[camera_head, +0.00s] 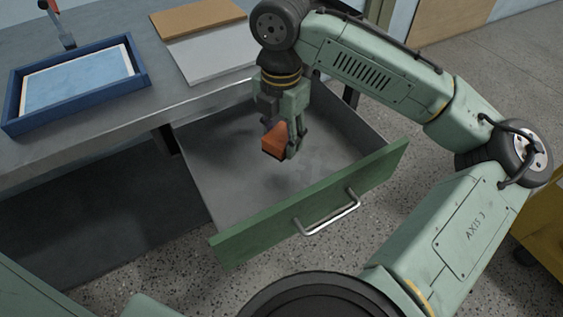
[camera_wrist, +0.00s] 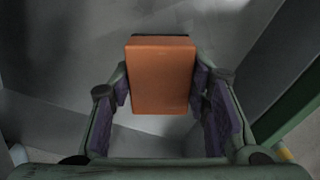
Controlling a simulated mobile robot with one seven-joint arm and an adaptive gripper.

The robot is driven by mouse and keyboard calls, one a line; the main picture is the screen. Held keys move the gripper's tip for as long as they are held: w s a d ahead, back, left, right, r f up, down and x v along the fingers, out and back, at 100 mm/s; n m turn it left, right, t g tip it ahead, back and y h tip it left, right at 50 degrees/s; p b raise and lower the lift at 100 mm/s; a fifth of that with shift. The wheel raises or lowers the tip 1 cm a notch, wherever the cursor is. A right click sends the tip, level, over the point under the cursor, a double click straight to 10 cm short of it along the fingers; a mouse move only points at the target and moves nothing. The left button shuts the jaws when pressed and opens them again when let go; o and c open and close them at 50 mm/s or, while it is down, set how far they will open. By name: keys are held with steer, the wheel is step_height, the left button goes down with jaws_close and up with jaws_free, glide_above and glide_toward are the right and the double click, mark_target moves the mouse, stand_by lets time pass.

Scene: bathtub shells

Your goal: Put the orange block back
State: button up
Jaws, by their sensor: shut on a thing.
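The orange block (camera_head: 274,140) is held in my gripper (camera_head: 287,137) over the open drawer (camera_head: 230,165). In the wrist view the orange block (camera_wrist: 161,75) sits between the two purple-padded fingers of my gripper (camera_wrist: 163,100), which are shut on it. The drawer has a grey inside and a green front (camera_head: 310,205) with a metal handle (camera_head: 328,213). The drawer looks empty apart from the block and my gripper over it. I cannot tell exactly how far the block is above the drawer floor.
A blue tray (camera_head: 75,115) with a light blue sheet lies on the grey worktop at the left. A brown board (camera_head: 198,16) and a pale board (camera_head: 215,52) lie on the worktop behind the drawer. A yellow cabinet (camera_head: 545,225) stands at the right edge.

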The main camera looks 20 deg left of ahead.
mark_target(281, 134)
steer(key=shift+f, duration=3.4)
steer(key=shift+f, duration=0.1)
steer(key=shift+f, duration=0.1)
steer(key=o, duration=1)
step_height(281, 134, up, 12)
steer(key=shift+r+p, duration=0.2)
steer(key=shift+p, duration=0.15)
